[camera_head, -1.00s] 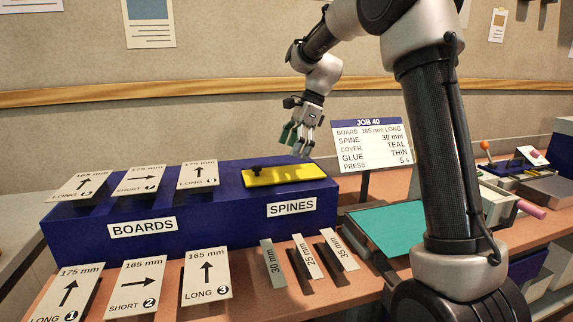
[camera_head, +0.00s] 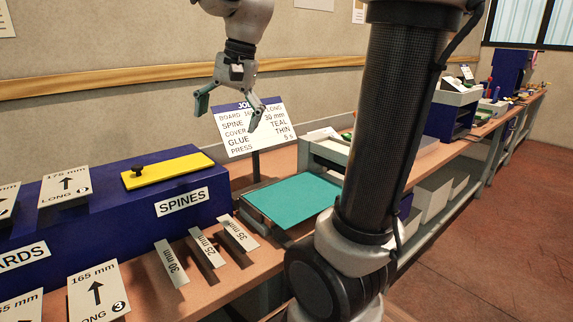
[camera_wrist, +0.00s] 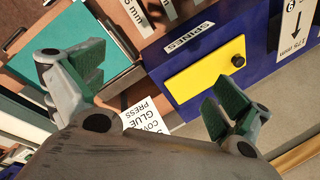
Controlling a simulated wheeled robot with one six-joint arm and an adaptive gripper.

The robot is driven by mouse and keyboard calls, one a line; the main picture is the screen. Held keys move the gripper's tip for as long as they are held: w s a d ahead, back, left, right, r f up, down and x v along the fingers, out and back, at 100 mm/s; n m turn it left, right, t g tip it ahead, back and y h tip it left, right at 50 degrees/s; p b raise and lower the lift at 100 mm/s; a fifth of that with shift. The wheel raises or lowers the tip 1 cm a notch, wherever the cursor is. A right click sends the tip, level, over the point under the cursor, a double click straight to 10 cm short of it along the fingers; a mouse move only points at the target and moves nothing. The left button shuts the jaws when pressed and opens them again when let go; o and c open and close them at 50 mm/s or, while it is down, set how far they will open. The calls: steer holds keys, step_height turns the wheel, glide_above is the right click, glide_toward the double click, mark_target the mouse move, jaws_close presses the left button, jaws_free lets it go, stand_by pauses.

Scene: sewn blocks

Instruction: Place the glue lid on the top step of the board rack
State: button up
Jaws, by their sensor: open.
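The glue lid is a flat yellow plate (camera_head: 172,170) with a small black knob (camera_head: 137,169) near its left end. It lies on the top of the blue board rack (camera_head: 118,188), behind the SPINES label. It also shows in the wrist view (camera_wrist: 196,78), beyond my fingers. My gripper (camera_head: 228,112) is open and empty. It hangs above and to the right of the lid, in front of the job card. In the wrist view its green-padded fingers (camera_wrist: 155,88) are spread wide, with nothing between them.
A teal sheet (camera_head: 292,201) lies to the right of the rack. Board cards (camera_head: 97,292) and spine strips (camera_head: 205,247) sit in front. Other stations line the bench at the far right.

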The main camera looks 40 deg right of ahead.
steer(key=s+d+f+n+t+h, duration=0.1)
steer(key=s+d+f+n, duration=0.1)
steer(key=s, duration=0.6)
steer(key=s+d+f+n+t+h, duration=0.1)
steer(key=s+d+f+n, duration=0.1)
steer(key=s+f+n, duration=0.3)
steer(key=s+n, duration=0.2)
steer(key=s, duration=0.1)
steer(key=shift+d, duration=0.35)
steer(key=shift+s+f, duration=0.1)
